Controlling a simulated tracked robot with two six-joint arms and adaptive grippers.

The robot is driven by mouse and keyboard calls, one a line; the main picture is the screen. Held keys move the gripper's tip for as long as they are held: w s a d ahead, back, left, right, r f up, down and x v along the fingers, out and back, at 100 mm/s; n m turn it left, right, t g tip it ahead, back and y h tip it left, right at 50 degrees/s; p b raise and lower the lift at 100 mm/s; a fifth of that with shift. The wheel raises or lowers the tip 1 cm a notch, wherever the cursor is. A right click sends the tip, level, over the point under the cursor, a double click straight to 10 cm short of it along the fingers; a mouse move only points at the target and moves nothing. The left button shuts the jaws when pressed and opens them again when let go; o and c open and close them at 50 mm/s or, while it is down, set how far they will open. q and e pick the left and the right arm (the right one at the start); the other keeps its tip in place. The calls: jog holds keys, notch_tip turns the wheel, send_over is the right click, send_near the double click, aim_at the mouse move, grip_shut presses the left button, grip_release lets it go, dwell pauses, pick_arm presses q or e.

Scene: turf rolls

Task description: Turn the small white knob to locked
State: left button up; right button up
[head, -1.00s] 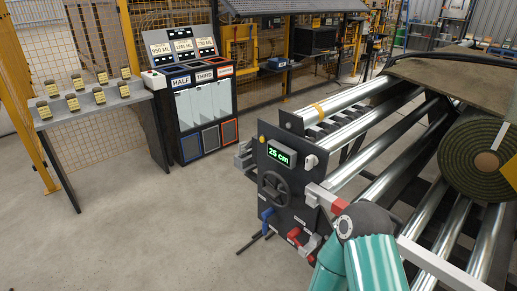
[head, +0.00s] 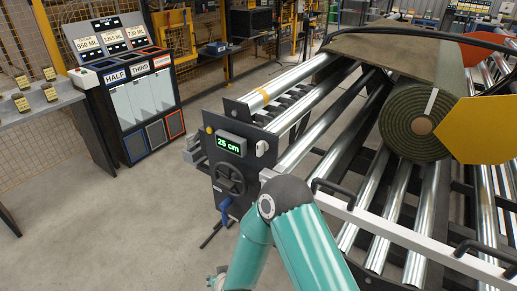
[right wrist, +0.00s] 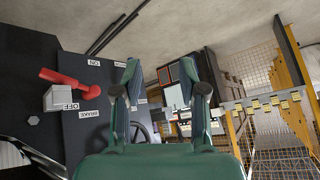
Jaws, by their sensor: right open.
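The small white knob (head: 262,148) sits on the dark control panel (head: 222,186), right of the green "25 cm" display (head: 231,144). Its exact setting is too small to read. I cannot make out the knob in the right wrist view. There my right gripper (right wrist: 166,70) is open and empty, its two fingers apart in front of the panel's edge. In the head view my teal right arm bends down in front of the machine, its wrist end low at the bottom edge, apart from and below the knob. My left gripper is not in view.
A black handwheel (head: 230,178) and blue lever (head: 225,206) are on the panel. A red lever (right wrist: 62,77) shows near OFF and BRAKE labels. Steel rollers and a turf roll (head: 408,125) lie right. A bin stand (head: 130,90) stands left; floor between is clear.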

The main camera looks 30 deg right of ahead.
aim_at(257, 150)
jog(key=w+d+r+m+t+h, duration=0.25)
jog(key=w+r+h, duration=0.3)
jog(key=r, duration=0.45)
jog(key=w+d+r+m+t+h, duration=0.25)
jog(key=w+d+r+h, duration=0.2)
jog(key=w+r, duration=0.4)
jog(key=s+d+r+m+g+h+p, duration=0.1)
jog(key=s+r+m+g+h, duration=0.45)
jog(key=r, duration=0.65)
jog(key=shift+n+g+h, duration=0.25)
jog(key=shift+h, duration=0.2)
jog(key=p+x, duration=0.4)
jog(key=x, duration=1.2)
jog(key=shift+w+d+f, duration=0.15)
jog(key=shift+d+f, duration=0.05)
